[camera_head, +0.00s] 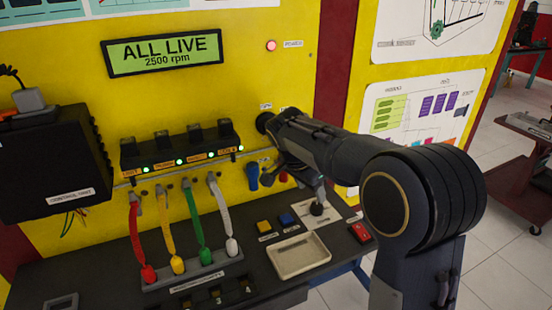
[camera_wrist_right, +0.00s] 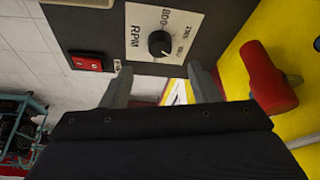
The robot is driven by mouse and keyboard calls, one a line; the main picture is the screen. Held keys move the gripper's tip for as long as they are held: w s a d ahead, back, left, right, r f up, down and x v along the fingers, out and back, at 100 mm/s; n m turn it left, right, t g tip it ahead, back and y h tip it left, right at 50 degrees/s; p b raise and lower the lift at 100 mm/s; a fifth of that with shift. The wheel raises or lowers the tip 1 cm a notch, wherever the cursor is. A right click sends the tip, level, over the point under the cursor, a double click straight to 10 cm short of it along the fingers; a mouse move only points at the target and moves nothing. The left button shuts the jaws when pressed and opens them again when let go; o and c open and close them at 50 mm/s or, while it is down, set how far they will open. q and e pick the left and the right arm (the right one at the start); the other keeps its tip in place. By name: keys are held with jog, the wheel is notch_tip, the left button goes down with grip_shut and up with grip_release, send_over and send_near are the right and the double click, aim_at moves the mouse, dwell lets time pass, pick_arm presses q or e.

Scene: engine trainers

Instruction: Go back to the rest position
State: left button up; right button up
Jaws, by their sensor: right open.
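My right arm comes in from the right in the head view, and its gripper (camera_head: 312,180) is partly hidden behind the wrist. In the right wrist view the two fingers of my right gripper (camera_wrist_right: 160,84) stand apart with nothing between them. The black RPM knob (camera_wrist_right: 160,43) on its white dial plate lies just beyond the fingertips, and it also shows in the head view (camera_head: 318,208). No contact with the knob is visible. My left gripper is not in view.
A red switch (camera_head: 361,232) and a beige tray (camera_head: 299,256) sit on the dark bench. Colored cables hang below a row of green lights (camera_head: 180,160). The display (camera_head: 164,53) reads "ALL LIVE 2500 rpm". A red handle (camera_wrist_right: 268,80) shows beside the gripper.

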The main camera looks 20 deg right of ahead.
jog(key=s+n+y, duration=0.1)
jog(key=s+y, duration=0.1)
jog(key=s, duration=0.2)
jog(key=s+n+y, duration=0.2)
jog(key=s, duration=0.3)
jog(key=s+n+t+y+p, duration=0.1)
jog(key=s+n, duration=0.1)
jog(key=s, duration=0.2)
jog(key=shift+s+a+y, duration=0.25)
jog(key=shift+s+y, duration=0.05)
jog(key=shift+y, duration=0.1)
jog(key=s+a+n+t+y, duration=0.1)
jog(key=s+a+n, duration=0.2)
jog(key=s, duration=0.4)
jog(key=s+a+f+n+t+y+p, duration=0.1)
jog(key=s+a+n+t, duration=0.1)
jog(key=s+a+n, duration=0.2)
jog(key=s, duration=0.3)
jog(key=shift+s+a+f, duration=0.2)
jog(key=shift+s+f, duration=0.05)
jog(key=shift+f, duration=0.05)
